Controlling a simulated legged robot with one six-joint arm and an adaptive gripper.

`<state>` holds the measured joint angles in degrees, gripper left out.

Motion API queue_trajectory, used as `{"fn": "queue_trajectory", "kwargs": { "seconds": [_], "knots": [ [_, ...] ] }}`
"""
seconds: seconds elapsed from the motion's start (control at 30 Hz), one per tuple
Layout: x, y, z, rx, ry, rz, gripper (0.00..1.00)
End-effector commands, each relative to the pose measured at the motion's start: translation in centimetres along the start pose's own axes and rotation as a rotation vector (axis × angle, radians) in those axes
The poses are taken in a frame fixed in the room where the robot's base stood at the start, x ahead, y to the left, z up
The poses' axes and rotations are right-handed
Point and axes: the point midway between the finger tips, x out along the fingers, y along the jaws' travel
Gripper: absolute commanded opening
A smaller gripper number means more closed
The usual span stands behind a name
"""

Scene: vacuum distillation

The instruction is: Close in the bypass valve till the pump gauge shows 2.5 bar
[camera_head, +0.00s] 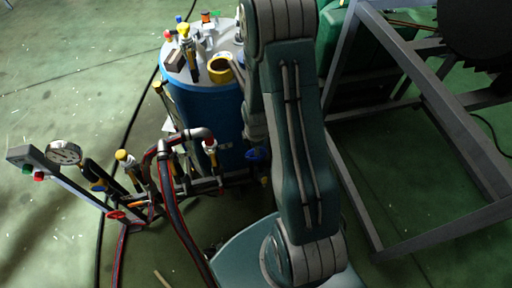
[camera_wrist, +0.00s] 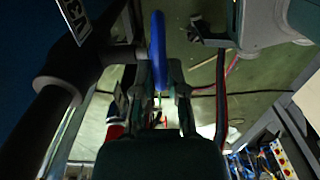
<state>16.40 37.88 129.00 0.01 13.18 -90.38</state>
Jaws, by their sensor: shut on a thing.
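In the wrist view a blue handwheel (camera_wrist: 158,42) stands nearly edge-on between the fingers of my gripper (camera_wrist: 160,78), which is shut on its rim. A white tag (camera_wrist: 75,17), which seems to read V3, is on the dark pipework left of the wheel. I cannot tell from it whether this is the bypass valve. In the head view a blue wheel (camera_head: 257,155) shows low beside the blue tank, partly behind my arm; my gripper is hidden there. A round white-faced gauge (camera_head: 65,152) stands at the left on the grey post; its needle is too small to read.
A blue tank (camera_head: 205,125) with bottles and tools on its lid stands behind the pipework. A red handwheel (camera_head: 115,214), yellow-capped valves and hoses lie left of my arm. A grey metal frame (camera_head: 440,110) stands close on the right. Green floor is open at far left.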

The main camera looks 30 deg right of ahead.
Motion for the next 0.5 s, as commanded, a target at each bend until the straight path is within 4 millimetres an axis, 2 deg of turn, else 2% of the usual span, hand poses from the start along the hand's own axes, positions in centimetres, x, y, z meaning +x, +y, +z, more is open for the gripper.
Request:
{"fn": "queue_trajectory", "kwargs": {
  "seconds": [0.5],
  "knots": [
    [0.05,0.08,0.25,0.001,0.04,0.002,0.0]
  ]
}}
